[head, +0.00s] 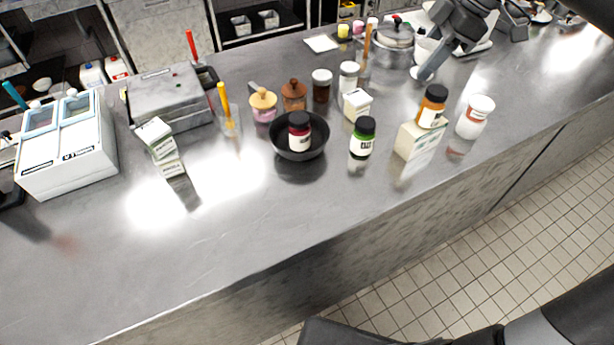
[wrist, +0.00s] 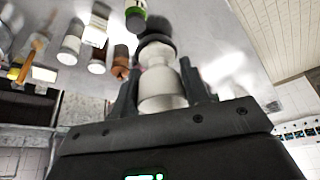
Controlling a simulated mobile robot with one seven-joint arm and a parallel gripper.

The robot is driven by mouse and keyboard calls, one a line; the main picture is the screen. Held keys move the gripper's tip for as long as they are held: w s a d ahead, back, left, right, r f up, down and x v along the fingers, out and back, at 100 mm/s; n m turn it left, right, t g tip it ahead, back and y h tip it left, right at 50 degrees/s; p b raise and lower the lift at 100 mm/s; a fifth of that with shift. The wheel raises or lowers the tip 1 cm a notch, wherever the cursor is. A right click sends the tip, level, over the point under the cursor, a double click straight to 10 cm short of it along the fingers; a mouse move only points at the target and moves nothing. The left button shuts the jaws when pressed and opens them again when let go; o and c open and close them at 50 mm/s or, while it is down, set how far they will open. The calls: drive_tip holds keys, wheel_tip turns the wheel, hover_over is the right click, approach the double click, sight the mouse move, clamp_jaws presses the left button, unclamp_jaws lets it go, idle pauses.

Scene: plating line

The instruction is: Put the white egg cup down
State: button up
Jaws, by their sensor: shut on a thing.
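In the wrist view my gripper (wrist: 160,88) is shut on the white egg cup (wrist: 162,92), which sits between the two dark fingers. The steel counter (head: 230,240) runs across the head view.
A black bowl (head: 285,150) holds a dark-lidded jar (head: 299,133). White boxes (head: 162,150) stand left. The front counter is clear.

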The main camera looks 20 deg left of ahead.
drive_tip(key=s+a+r+n+g+h, duration=0.1)
drive_tip(key=s+a+n, duration=0.2)
drive_tip(key=s, duration=0.4)
drive_tip(key=s+a+n+g, duration=0.1)
drive_tip(key=s+a+n, duration=0.1)
drive_tip(key=s+n, duration=0.35)
drive_tip(key=m, duration=0.2)
hover_over(301, 205)
drive_tip(key=w+d, duration=0.1)
wheel_tip(301, 205, down, 25)
drive_tip(key=shift+w+r, duration=0.1)
drive_tip(key=shift+f, duration=2.05)
drive_tip(key=o, duration=0.5)
drive_tip(key=shift+f, duration=0.1)
drive_tip(key=o, duration=0.5)
drive_tip(key=shift+c, duration=0.2)
